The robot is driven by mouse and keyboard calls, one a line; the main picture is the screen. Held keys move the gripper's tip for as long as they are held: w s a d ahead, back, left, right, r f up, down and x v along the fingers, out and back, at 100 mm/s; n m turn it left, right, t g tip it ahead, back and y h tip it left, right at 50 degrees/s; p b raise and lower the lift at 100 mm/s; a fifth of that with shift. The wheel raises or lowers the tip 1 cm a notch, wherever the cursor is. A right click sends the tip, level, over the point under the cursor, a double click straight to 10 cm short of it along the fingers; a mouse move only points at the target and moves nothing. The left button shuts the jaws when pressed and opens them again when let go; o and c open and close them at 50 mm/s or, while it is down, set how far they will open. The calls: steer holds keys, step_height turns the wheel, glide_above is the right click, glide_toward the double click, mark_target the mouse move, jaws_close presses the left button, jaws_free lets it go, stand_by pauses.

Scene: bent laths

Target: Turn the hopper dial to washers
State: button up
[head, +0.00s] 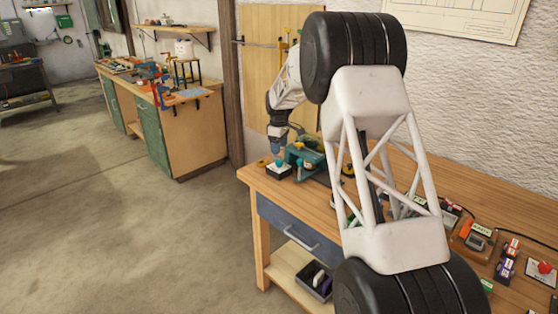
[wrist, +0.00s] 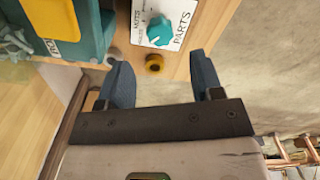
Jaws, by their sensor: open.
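The hopper dial (wrist: 160,31) is a teal knob on a white plate (wrist: 178,12) marked PARTS, at the top middle of the wrist view. Smaller lettering beside the knob seems to include NUTS; the rest is too small to read, and I cannot tell which word the knob points to. The dial also shows in the head view (head: 279,167), near the bench's left corner. My gripper (wrist: 162,78) has its two blue fingers spread, with nothing between them, and is apart from the knob. In the head view my gripper (head: 279,147) is just above the dial.
A teal machine (head: 308,160) stands right beside the dial; in the wrist view its body (wrist: 92,25) is at the upper left. Electrical boxes and a red button (head: 544,267) are at the bench's right. Open floor lies left.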

mark_target(279, 160)
steer(key=shift+f, duration=3.25)
steer(key=shift+c, duration=0.4)
steer(key=c, duration=0.8)
steer(key=shift+c, duration=0.2)
